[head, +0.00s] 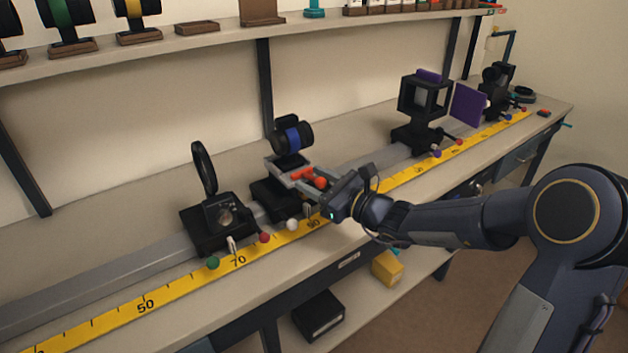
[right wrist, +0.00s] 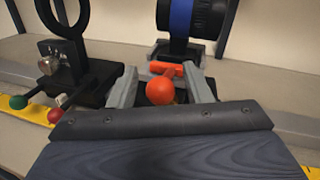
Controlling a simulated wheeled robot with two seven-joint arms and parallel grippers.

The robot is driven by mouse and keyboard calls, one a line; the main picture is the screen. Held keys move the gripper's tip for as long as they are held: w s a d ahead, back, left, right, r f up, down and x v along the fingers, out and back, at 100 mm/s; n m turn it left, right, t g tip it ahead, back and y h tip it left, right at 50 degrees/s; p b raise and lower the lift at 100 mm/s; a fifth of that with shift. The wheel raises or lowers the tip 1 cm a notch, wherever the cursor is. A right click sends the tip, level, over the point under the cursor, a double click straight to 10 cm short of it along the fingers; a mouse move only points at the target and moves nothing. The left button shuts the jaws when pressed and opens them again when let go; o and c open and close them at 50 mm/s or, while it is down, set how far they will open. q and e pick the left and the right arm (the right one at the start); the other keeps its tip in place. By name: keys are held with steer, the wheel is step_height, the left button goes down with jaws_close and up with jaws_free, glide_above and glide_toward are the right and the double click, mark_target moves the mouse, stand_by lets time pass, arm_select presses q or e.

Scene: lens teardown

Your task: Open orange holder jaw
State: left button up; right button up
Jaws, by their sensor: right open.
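The orange holder jaw part is an orange bar with a round orange knob (head: 320,183) on the holder below a black lens with a blue band (head: 292,137). In the right wrist view, the orange knob (right wrist: 160,91) faces the camera, with the orange bar (right wrist: 166,69) just behind it. My right gripper (head: 288,172) is open, its two grey fingers reaching toward the holder. In the right wrist view, the fingers of my right gripper (right wrist: 164,82) stand on either side of the knob, with a visible gap on both sides. The lens (right wrist: 190,18) rises beyond the fingertips. My left gripper is not in view.
A black mount with a ring (head: 205,170) stands on the rail left of the holder. A black square frame (head: 424,97) and a purple plate (head: 468,104) stand further right. A yellow scale (head: 190,287) runs along the bench front. A shelf (head: 225,30) spans above.

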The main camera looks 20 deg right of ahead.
steer(key=v, duration=0.7)
steer(key=shift+s+d, duration=0.1)
steer(key=shift+s, duration=0.05)
steer(key=s+a+n+g+y, duration=0.1)
steer(key=s+a+n+g, duration=0.3)
steer(key=s+n, duration=0.35)
steer(key=s+a+n+g+y, duration=0.1)
steer(key=s+a+n+g, duration=0.3)
steer(key=s+n, duration=0.35)
steer(key=s+d+f+n+g+h, duration=0.1)
steer(key=s+d+f+n+h, duration=0.3)
steer(key=s+n, duration=0.2)
steer(key=s+d+f+n+h, duration=0.3)
steer(key=s+n+h, duration=0.15)
steer(key=s, duration=0.25)
step_height(320, 180, up, 13)
steer(key=p, duration=1.4)
steer(key=shift+w+r, duration=0.2)
steer(key=shift+n+y, duration=0.25)
